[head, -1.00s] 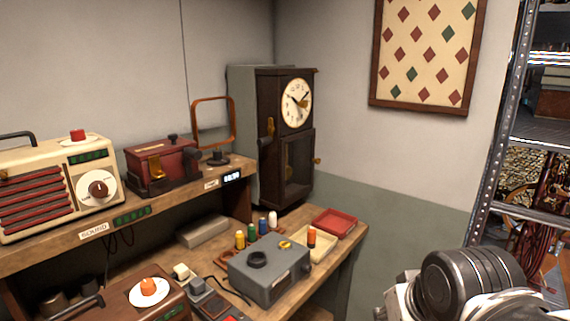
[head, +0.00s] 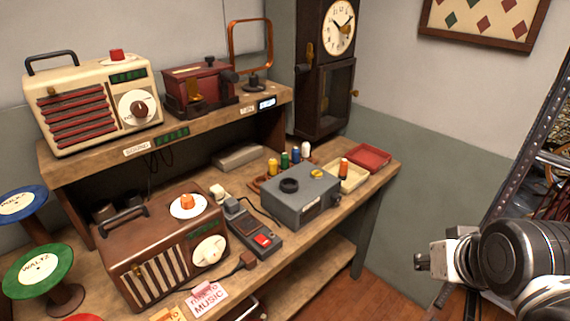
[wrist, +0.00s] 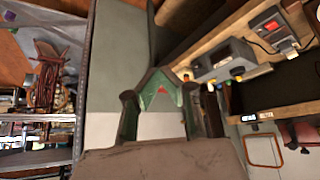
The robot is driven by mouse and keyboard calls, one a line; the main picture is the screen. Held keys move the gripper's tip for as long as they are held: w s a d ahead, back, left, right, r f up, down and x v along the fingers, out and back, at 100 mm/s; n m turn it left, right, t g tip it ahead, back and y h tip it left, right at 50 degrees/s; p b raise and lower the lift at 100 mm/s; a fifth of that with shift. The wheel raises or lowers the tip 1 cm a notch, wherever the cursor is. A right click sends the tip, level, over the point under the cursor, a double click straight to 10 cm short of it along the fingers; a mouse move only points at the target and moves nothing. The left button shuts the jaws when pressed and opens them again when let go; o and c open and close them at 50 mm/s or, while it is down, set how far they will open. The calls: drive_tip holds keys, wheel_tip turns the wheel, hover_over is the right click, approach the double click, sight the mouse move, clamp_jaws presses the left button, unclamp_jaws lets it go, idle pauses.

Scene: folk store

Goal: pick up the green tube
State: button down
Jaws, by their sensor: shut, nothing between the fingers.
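The green tube (head: 284,159) is small and stands upright in a short row on the workbench, between a yellow tube (head: 273,167) and a blue tube (head: 296,155). The grey box in front hides part of the row. My gripper (wrist: 162,78) shows in the wrist view with its fingers closed into an arch and nothing held. In the head view my arm is at the lower right, off the bench and well apart from the green tube. I cannot make out the green tube for sure in the wrist view.
A grey box (head: 285,197) stands before the tubes. A white tube (head: 306,149) ends the row. An orange tube (head: 343,168) stands in a cream tray (head: 352,181), near a red tray (head: 369,156). A shelf (head: 215,121) overhangs the bench's back. A metal rack (head: 528,170) stands right.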

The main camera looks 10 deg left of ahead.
drive_tip(key=c, duration=2.5)
unclamp_jaws()
drive_tip(key=o, duration=1.2)
